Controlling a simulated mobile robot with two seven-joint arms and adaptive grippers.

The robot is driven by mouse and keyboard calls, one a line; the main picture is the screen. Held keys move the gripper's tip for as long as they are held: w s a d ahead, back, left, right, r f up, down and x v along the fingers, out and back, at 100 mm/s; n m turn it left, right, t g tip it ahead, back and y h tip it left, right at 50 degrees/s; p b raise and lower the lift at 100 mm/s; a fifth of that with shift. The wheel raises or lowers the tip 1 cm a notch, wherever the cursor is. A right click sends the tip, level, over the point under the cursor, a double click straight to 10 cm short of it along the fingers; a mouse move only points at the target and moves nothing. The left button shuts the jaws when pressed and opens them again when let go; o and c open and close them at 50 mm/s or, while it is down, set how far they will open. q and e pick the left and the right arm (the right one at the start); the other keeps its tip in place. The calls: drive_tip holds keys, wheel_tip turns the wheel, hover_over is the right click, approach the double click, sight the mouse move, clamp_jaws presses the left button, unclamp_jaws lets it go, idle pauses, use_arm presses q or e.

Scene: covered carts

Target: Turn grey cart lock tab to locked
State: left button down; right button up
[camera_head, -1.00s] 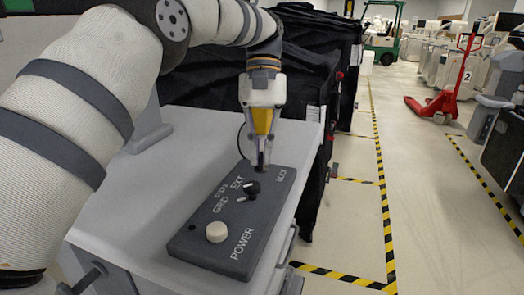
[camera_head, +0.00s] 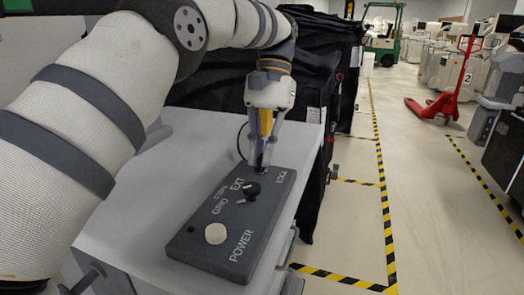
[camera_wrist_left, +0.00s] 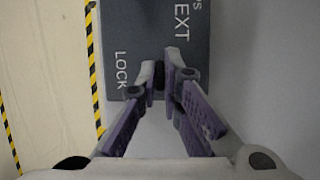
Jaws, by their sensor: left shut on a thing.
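The dark grey control panel (camera_head: 222,240) lies on top of the grey cart (camera_head: 140,215) and carries the printed words POWER, EXT and LOCK. My left gripper (camera_head: 262,168) points down at the panel's far end, beside the LOCK label. In the left wrist view its fingertips (camera_wrist_left: 160,78) are shut on the small dark lock tab (camera_wrist_left: 159,76), next to the word LOCK. The fingers hide most of the tab, so its exact angle cannot be told. My right gripper is out of view.
A black selector knob (camera_head: 251,189) and a round cream button (camera_head: 215,234) sit on the panel near the gripper. Black-covered carts (camera_head: 310,65) stand behind. Open floor with yellow-black tape (camera_head: 380,180) lies to the right, with a red pallet jack (camera_head: 440,105) farther off.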

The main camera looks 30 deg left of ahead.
use_arm(q)
drive_tip(key=c, duration=1.8)
unclamp_jaws()
drive_tip(key=shift+o, duration=0.2)
